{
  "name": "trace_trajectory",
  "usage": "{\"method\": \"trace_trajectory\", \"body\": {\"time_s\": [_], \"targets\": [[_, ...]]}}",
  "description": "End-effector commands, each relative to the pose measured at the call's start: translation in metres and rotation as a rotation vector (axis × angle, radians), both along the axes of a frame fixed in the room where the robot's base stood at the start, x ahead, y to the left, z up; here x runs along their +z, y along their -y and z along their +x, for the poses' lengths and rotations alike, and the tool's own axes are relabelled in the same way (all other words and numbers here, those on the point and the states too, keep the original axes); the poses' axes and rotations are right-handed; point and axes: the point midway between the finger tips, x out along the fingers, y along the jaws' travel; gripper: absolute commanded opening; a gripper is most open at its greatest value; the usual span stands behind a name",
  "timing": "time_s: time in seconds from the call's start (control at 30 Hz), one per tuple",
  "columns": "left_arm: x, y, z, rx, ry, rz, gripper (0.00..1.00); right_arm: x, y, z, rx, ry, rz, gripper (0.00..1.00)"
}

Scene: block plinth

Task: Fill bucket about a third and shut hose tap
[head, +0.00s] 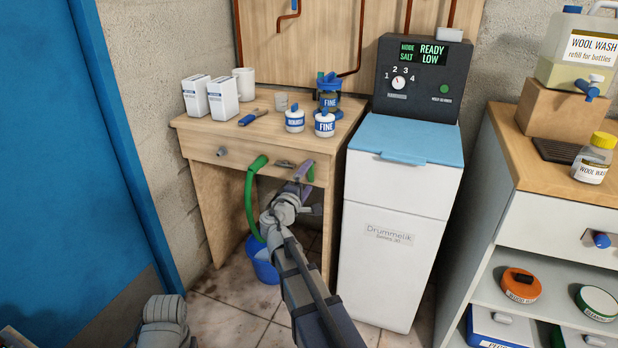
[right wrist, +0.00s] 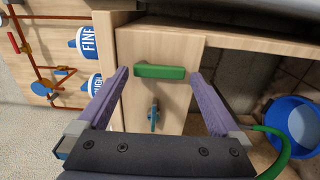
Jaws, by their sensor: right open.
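A blue bucket (head: 262,262) stands on the floor under the wooden bench; the right wrist view also shows it (right wrist: 302,112), with a paler round patch inside that could be water or its bottom. A green hose (head: 250,200) hangs from the bench front down to the bucket. A green lever handle (head: 311,172) sits upright on the bench front; in the right wrist view it (right wrist: 160,71) lies between my fingers. Beside it is a small grey fitting (head: 285,164). My right gripper (right wrist: 160,90) is open around the green lever, fingers apart from it.
The bench (head: 260,140) carries white boxes (head: 223,98), a mug (head: 243,84), and bottles marked FINE (head: 325,123). A white Drummelik cabinet (head: 390,250) stands close on the right. A blue door (head: 70,150) is at left. Tiled floor is clear before the bench.

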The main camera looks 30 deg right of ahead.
Motion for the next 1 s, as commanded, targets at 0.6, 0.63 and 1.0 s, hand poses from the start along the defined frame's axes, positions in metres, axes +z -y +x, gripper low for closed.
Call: {"method": "trace_trajectory", "body": {"time_s": [0.6,0.63,1.0], "targets": [[0.000,0.000,0.000,0.000,0.000,0.000,0.50,0.000,-0.047,-0.041,-0.001,0.000,0.001,1.00],[0.000,0.000,0.000,0.000,0.000,0.000,0.50,0.000,-0.047,-0.041,-0.001,0.000,0.001,1.00],[0.000,0.000,0.000,0.000,0.000,0.000,0.50,0.000,-0.047,-0.041,-0.001,0.001,0.001,1.00]]}}
